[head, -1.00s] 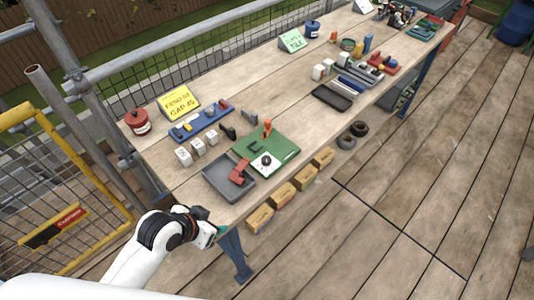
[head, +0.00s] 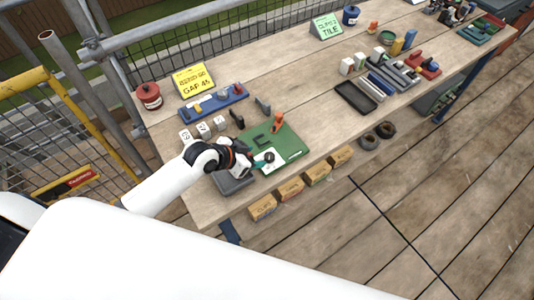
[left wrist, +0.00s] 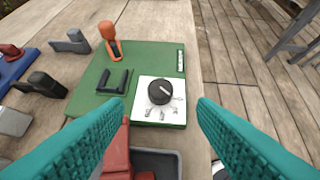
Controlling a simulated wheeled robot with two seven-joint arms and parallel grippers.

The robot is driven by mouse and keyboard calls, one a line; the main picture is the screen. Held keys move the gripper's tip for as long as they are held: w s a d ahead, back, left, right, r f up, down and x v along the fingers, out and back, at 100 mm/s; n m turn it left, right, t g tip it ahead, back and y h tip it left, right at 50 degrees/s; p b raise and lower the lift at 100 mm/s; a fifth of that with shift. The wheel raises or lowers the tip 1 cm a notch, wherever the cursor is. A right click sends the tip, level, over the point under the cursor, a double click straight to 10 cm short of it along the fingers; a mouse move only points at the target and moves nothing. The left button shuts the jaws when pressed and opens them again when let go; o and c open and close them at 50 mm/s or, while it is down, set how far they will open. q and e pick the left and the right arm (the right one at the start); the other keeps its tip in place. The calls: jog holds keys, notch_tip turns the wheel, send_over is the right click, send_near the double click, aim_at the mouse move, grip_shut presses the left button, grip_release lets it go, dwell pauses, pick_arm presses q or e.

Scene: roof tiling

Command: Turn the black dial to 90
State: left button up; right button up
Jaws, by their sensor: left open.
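The black dial (left wrist: 161,91) is a round knob with a pale pointer line, set on a white plate (left wrist: 147,112) with marks around its lower side. The line points down and to the right in the left wrist view. The plate lies on a green board (left wrist: 88,92). The dial also shows small in the head view (head: 269,157). My left gripper (head: 259,164) is open beside the dial in the head view. Its teal fingers (left wrist: 163,115) stand apart on either side in the left wrist view, with the dial ahead between them and untouched. My right gripper is out of view.
On the green board are an orange-handled clamp (left wrist: 109,38) and a black U-shaped bracket (left wrist: 114,82). A grey tray (left wrist: 155,160) and a red piece lie under my fingers. White blocks (head: 203,129) and a blue rack (head: 214,104) stand behind.

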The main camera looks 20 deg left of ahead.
aim_at(269, 156)
pick_arm(q)
jog(key=x, duration=0.6)
jog(key=shift+w+d, duration=0.1)
jog(key=shift+w, duration=0.05)
jog(key=shift+w+d+f, duration=0.2)
jog(key=shift+w+f, duration=0.1)
jog(key=shift+f, duration=0.1)
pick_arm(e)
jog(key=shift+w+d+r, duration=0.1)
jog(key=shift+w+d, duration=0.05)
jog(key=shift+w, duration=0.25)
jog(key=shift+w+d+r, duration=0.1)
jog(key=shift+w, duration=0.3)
pick_arm(q)
jog(key=shift+c, duration=0.3)
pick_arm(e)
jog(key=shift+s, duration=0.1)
pick_arm(q)
jog(key=c, duration=0.9)
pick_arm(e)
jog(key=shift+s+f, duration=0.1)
